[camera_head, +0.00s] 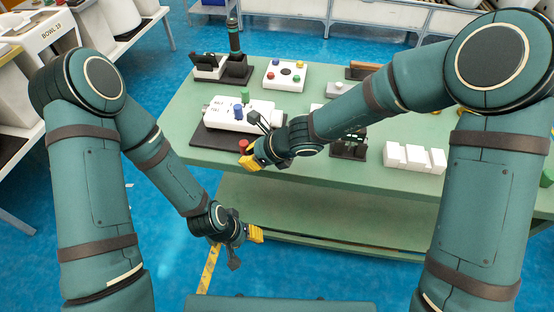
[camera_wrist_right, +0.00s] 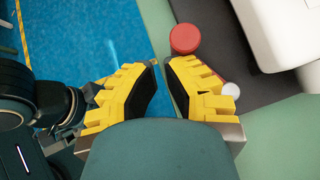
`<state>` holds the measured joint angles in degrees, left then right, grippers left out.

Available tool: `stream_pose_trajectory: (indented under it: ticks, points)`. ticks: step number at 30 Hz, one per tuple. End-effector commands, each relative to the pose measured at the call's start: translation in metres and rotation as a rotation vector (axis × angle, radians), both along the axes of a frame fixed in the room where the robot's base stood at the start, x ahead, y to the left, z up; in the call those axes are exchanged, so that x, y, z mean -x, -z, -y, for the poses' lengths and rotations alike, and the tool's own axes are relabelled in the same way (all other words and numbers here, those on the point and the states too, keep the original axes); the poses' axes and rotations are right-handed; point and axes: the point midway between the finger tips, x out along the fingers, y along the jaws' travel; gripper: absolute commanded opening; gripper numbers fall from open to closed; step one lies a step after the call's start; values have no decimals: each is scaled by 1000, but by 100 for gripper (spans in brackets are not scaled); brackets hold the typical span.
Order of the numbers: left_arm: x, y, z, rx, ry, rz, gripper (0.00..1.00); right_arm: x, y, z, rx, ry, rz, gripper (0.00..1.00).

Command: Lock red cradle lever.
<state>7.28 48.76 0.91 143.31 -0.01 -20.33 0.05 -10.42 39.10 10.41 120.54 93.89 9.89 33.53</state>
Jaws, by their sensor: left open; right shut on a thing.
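The red cradle lever's round red knob (camera_head: 243,144) is at the front edge of the dark cradle base (camera_head: 212,140). In the right wrist view the knob (camera_wrist_right: 185,38) lies just beyond the tip of the right-hand finger. My right gripper (camera_head: 251,160) is low beside it at the table edge. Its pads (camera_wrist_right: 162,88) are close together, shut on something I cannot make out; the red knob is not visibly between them. A white unit (camera_head: 225,112) rests on the cradle. My left gripper (camera_head: 248,236) is open and empty in front of the table.
A panel with coloured buttons (camera_head: 285,76) and a black-and-white fixture (camera_head: 220,67) stand behind the cradle. White blocks (camera_head: 414,158) are to the right on the green table (camera_head: 290,182). My right forearm crosses above the table. The floor in front is clear.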

Motion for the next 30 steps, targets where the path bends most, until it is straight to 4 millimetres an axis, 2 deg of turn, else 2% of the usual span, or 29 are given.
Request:
stream_pose_trajectory:
  ticks: [3, 12, 30]
  points:
    - [1, -2, 0, 0, -1, -1, 47, -3, -1, -12, -5, -15, 1, 0]
    - [2, -10, 0, 1, 1, -5, 47, -15, -3, -27, -8, -20, 2, 0]
    - [4, -19, 0, 1, 2, -10, 47, -34, -1, -29, -2, -6, 3, 0]
